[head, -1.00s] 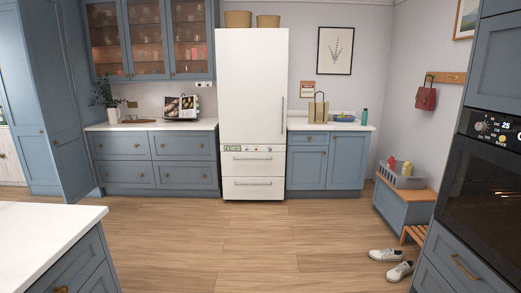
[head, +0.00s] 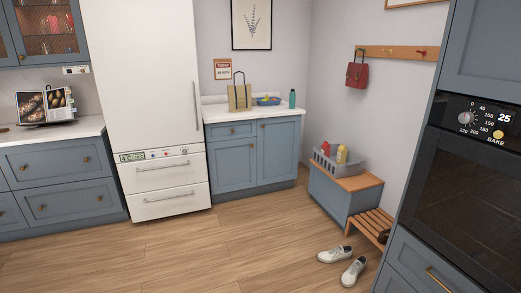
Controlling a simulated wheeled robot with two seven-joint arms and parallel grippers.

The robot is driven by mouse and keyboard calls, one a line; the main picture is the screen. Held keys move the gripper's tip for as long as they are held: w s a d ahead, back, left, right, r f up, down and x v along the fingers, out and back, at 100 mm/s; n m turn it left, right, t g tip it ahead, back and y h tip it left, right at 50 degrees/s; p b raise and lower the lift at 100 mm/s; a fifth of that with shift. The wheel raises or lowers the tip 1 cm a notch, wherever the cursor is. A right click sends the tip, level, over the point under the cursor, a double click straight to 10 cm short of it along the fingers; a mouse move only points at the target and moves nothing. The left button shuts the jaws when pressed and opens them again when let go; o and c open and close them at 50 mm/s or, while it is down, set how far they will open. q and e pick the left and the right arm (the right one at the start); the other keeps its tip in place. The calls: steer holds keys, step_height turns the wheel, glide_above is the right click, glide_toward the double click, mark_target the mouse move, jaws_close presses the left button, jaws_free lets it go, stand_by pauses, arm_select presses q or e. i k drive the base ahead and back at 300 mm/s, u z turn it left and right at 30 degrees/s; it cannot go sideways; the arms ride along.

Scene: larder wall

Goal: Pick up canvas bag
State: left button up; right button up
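A tan canvas bag (head: 239,97) with dark handles stands upright on the white countertop (head: 222,113), just right of the fridge. A smaller red bag (head: 357,75) hangs from a wooden peg rail on the right wall. Neither of my grippers shows in the head view.
A blue bowl (head: 267,101) and a teal bottle (head: 292,98) stand right of the canvas bag. A bench (head: 346,200) holds a grey crate (head: 325,164); a slatted rack (head: 372,226) and white shoes (head: 335,255) are near it. The wooden floor (head: 200,255) ahead is clear.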

mark_target(239, 97)
steer(key=z, duration=0.25)
steer(key=i, duration=2.5)
steer(key=u, duration=0.7)
steer(key=i, duration=2.2)
steer(key=u, duration=0.8)
